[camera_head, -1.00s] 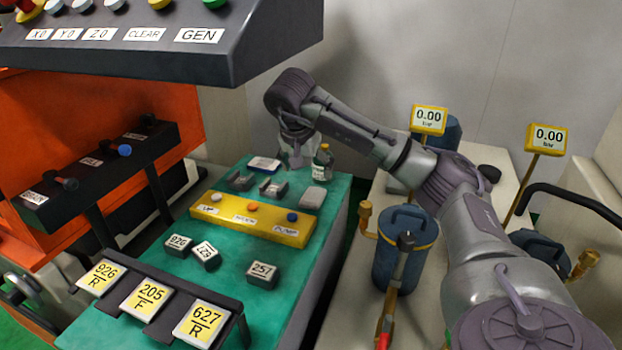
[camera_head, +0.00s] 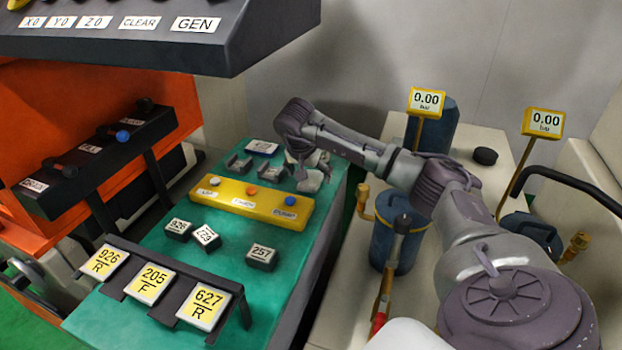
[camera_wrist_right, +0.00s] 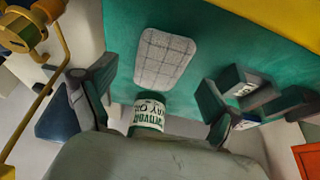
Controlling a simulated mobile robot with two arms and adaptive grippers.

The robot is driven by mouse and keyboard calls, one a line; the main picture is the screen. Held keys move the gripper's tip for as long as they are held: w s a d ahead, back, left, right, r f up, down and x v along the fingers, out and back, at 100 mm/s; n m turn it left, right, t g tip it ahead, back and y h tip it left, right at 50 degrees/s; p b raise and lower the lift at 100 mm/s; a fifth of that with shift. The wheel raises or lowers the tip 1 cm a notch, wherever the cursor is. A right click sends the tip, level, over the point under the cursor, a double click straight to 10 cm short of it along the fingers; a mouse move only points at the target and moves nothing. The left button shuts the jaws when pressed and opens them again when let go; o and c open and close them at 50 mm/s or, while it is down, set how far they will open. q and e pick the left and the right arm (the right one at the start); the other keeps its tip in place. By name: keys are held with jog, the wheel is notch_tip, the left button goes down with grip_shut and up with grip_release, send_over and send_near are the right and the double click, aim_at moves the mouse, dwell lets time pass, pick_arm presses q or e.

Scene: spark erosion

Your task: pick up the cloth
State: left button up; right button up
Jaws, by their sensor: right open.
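The cloth (camera_wrist_right: 167,58) is a light grey pad with a grid of dark lines, lying flat on the green bench top in the right wrist view. In the head view it shows as a small pale patch (camera_head: 311,182) just by my right gripper (camera_head: 304,170). In the wrist view my right gripper (camera_wrist_right: 158,92) is open, with its fingers to either side and the cloth ahead of them, not between the pads. A small bottle with a white label (camera_wrist_right: 148,110) shows between the fingers. My left gripper is not in view.
Small grey clamp blocks (camera_wrist_right: 245,88) lie right of the cloth in the wrist view. A yellow button panel (camera_head: 250,203) sits close in front of the cloth. Labelled blocks (camera_head: 262,257) and a dark rack (camera_head: 180,290) stand nearer. A black control console (camera_head: 200,40) overhangs the bench's far left.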

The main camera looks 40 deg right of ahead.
jog(key=shift+x, duration=1)
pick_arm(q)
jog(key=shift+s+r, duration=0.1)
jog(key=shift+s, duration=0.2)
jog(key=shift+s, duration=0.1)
pick_arm(e)
jog(key=shift+r, duration=0.1)
jog(key=shift+c, duration=0.3)
jog(key=c, duration=1.1)
jog(key=shift+r, duration=0.45)
notch_tip(320, 180, up, 3)
jog(key=shift+f+b, duration=0.2)
jog(key=shift+b, duration=0.2)
pick_arm(q)
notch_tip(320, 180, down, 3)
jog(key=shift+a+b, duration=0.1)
jog(key=shift+b, duration=0.95)
pick_arm(e)
jog(key=s+d+r, duration=0.2)
jog(key=s, duration=0.1)
jog(key=s+d+r, duration=0.2)
jog(key=s+r, duration=0.1)
jog(key=s+d+r, duration=0.2)
jog(key=s, duration=0.1)
jog(key=shift+s+d+r, duration=0.15)
jog(key=shift+s+r, duration=0.1)
jog(key=shift+s, duration=0.15)
